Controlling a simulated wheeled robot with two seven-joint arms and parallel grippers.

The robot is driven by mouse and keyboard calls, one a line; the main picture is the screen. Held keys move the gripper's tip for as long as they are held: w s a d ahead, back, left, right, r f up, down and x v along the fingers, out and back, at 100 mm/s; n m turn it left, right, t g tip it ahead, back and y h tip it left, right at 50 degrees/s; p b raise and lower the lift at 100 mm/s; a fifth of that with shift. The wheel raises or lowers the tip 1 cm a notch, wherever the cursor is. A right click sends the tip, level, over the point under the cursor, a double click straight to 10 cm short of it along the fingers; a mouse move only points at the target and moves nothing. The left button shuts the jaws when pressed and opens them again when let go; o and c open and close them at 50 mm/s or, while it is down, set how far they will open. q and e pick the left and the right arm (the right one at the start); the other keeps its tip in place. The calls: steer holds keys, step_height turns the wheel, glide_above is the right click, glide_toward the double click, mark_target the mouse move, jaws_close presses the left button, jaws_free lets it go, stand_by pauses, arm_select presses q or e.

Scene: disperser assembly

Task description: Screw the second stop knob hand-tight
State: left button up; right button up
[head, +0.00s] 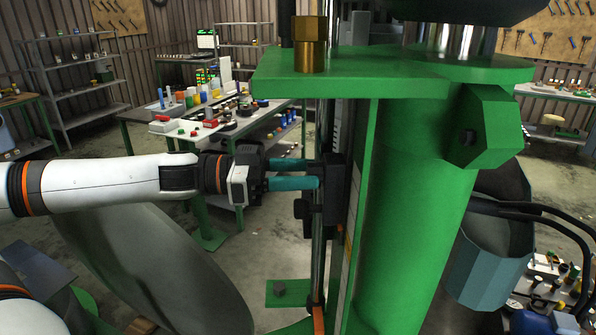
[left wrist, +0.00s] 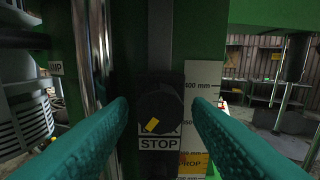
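A round black knob (left wrist: 158,112) with a yellow mark sits on a dark plate above a white STOP label (left wrist: 160,143) in the left wrist view. My left gripper (head: 317,173) has two teal fingers pointing at the dark stop block (head: 335,190) on the green machine. In the left wrist view my left gripper (left wrist: 161,104) is open, with one finger either side of the knob and a visible gap on each side. In the head view the fingertips hide where they end against the block. A dark knob-like part (head: 301,208) shows just below the fingers. My right gripper is out of view.
The green column (head: 410,220) and its top plate (head: 390,70) stand right of and above the left gripper. A bright rod (left wrist: 98,60) runs left of the knob. A height scale (left wrist: 202,110) is right of it. A cluttered bench (head: 235,120) stands behind.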

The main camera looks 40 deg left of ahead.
arm_select(q)
steer(key=c, duration=0.8)
steer(key=shift+o, duration=0.3)
steer(key=shift+f+m+b, duration=0.2)
steer(key=shift+m+b, duration=1.4)
steer(key=shift+m, duration=0.1)
steer(key=m+b, duration=0.4)
steer(key=m, duration=0.2)
steer(key=shift+w+a+r+b, duration=0.1)
steer(key=shift+b, duration=0.3)
steer(key=m+b, duration=0.4)
steer(key=m, duration=0.2)
steer(key=shift+r+m, duration=0.1)
steer(key=shift+m, duration=0.3)
steer(key=m+b, duration=0.1)
steer(key=m, duration=0.1)
steer(key=shift+m, duration=0.3)
steer(key=shift+r+m+b, duration=0.15)
steer(key=shift+m+b, duration=0.4)
steer(key=shift+m, duration=0.95)
steer(key=o, duration=1)
steer(key=shift+c, duration=0.2)
